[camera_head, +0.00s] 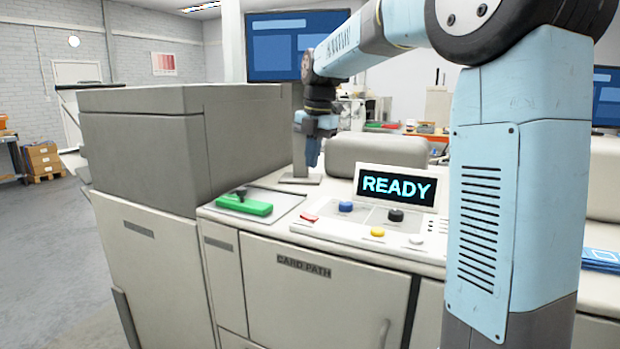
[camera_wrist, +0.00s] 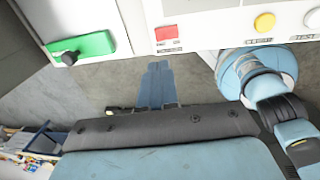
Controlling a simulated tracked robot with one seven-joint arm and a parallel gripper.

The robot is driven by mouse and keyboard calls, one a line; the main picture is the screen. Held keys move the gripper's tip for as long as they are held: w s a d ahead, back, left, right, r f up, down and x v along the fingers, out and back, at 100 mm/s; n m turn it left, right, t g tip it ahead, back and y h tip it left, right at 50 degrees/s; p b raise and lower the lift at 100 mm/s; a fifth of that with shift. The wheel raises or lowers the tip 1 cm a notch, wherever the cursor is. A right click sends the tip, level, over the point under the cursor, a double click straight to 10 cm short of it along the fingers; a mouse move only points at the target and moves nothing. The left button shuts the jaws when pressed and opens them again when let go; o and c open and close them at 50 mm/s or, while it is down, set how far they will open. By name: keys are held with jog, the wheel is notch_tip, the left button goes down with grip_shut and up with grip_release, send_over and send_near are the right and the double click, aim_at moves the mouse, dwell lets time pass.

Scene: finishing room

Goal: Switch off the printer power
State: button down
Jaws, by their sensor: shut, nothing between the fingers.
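The printer's control panel has a small red switch (camera_head: 309,217) near its front edge, left of the other controls. It also shows in the wrist view (camera_wrist: 166,33), with a label beneath too small to read. The tilted display (camera_head: 396,187) is lit and reads READY. My gripper (camera_head: 313,162) points down, its blue fingers together and empty. In the wrist view the fingers (camera_wrist: 158,66) appear against the floor, just below the red switch and the panel edge. They are apart from the switch; the exact gap cannot be told.
Right of the red switch are a blue knob (camera_head: 346,206), a black knob (camera_head: 395,214), a yellow button (camera_head: 377,231) and a white button (camera_head: 416,239). A green block (camera_head: 244,204) with a black knob lies left. A tall grey cabinet (camera_head: 140,150) stands far left. A monitor (camera_head: 292,45) is behind.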

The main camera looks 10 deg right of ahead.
aim_at(306, 213)
jog(key=f, duration=0.8)
jog(key=w+a+f, duration=0.1)
jog(key=f, duration=0.4)
jog(key=shift+a, duration=0.1)
